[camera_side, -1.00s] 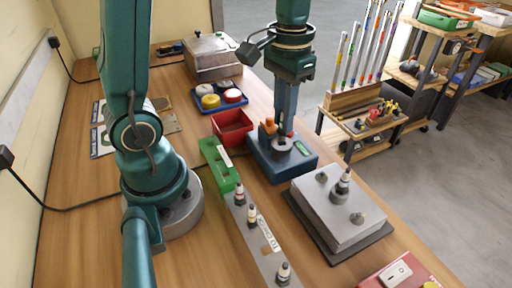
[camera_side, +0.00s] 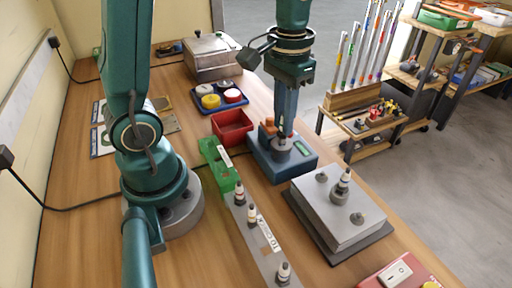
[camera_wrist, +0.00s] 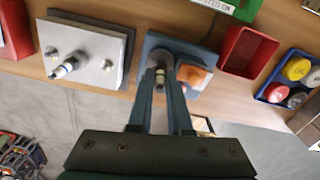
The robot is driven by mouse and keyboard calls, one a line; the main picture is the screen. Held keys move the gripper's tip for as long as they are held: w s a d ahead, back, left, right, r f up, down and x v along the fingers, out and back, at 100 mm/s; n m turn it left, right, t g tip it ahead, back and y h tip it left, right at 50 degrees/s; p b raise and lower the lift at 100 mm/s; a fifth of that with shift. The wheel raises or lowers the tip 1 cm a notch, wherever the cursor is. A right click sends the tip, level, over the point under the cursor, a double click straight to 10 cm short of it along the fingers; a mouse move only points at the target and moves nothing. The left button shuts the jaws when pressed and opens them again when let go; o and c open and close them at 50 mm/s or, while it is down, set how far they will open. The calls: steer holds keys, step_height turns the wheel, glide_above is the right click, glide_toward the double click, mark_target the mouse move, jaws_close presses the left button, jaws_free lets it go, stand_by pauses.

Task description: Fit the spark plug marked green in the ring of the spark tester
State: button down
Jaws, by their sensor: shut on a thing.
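My gripper (camera_wrist: 161,88) is shut on a spark plug (camera_wrist: 160,77), which stands between the two long fingers with a pale body and a dark band. The band's colour is too small to tell surely. The blue spark tester (camera_side: 264,162) is under the gripper in the side view. Its dark grey ring (camera_side: 281,153) is right below the fingertips, and it also shows beyond the plug in the wrist view (camera_wrist: 160,56). The plug is roughly upright over the ring. The fingers hide its lower end, so I cannot tell whether it is inside the ring.
A grey metal block (camera_side: 325,207) with a plug and knobs stands close to the right of the tester. A rack (camera_side: 264,246) with several plugs is in front. A green holder (camera_side: 216,160) and red bin (camera_side: 232,127) lie left and behind. Bare wood lies left of the rack.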

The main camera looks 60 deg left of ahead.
steer(key=shift+f, duration=0.65)
steer(key=shift+f, duration=0.3)
steer(key=c, duration=0.8)
jaws_free()
steer(key=shift+o, duration=0.2)
steer(key=shift+r, duration=0.1)
steer(key=shift+r, duration=3.4)
